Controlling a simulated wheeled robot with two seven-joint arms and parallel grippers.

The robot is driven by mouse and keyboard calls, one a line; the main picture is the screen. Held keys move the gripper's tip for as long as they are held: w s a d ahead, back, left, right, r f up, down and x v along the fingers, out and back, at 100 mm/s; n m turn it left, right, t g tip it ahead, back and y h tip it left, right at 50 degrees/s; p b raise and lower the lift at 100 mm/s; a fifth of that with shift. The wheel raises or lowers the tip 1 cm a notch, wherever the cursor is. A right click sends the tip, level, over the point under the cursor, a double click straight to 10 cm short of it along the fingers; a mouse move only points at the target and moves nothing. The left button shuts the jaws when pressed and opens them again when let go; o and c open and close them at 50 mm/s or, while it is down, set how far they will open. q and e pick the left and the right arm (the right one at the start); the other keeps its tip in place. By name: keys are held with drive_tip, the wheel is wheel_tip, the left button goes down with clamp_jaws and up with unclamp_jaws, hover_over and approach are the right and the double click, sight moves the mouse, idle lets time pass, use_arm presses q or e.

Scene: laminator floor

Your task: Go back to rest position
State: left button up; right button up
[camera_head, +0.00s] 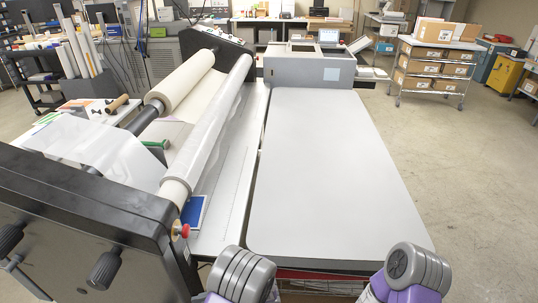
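Neither gripper shows in the head view. Only grey, rounded joints with purple links, which are parts of my two arms, show at the bottom edge, one left of centre and one to the right. Whether my grippers hold anything is hidden.
A large grey tabletop (325,170) lies bare before me. To its left stands a laminator with a black end housing (90,215), a long roller (215,120) and a red button (181,229). A grey machine (308,68) sits behind. A box cart (433,70) stands back right; the right floor (460,160) is clear.

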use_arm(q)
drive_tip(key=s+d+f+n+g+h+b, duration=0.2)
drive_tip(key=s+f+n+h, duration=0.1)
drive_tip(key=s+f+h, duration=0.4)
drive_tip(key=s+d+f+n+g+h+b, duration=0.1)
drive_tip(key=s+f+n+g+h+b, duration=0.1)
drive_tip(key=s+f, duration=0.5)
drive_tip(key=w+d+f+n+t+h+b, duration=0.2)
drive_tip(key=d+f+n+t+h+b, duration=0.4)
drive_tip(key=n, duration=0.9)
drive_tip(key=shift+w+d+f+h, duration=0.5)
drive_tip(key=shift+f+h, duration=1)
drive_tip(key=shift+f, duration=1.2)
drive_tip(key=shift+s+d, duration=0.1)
